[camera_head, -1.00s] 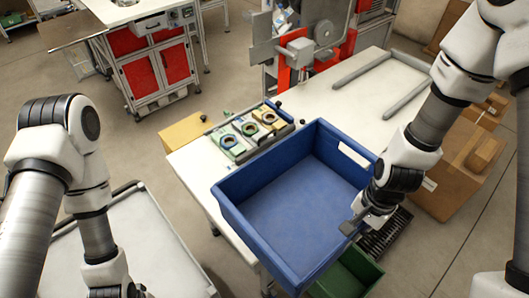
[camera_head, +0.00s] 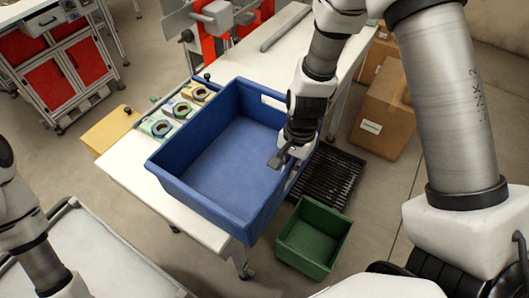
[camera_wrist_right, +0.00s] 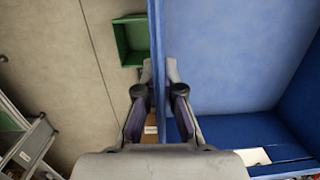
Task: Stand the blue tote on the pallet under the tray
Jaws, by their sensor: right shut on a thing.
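The blue tote (camera_head: 225,165) is upright and empty at the end of the white table (camera_head: 135,185), and its near part reaches past the table edge. I cannot tell whether it touches the table top. My right gripper (camera_head: 281,158) is shut on the tote's right wall. In the right wrist view one finger lies on each side of that wall (camera_wrist_right: 157,35). A black slatted pallet (camera_head: 335,178) lies on the floor right of the tote, partly hidden by my right arm and the tote. My left arm shows at the left edge, but its gripper is out of the picture.
A green bin (camera_head: 312,238) stands on the floor in front of the pallet. Cardboard boxes (camera_head: 383,115) stand behind it. Several tape reels (camera_head: 182,108) lie on the table behind the tote. A white tray-like cart top (camera_head: 95,255) is at lower left.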

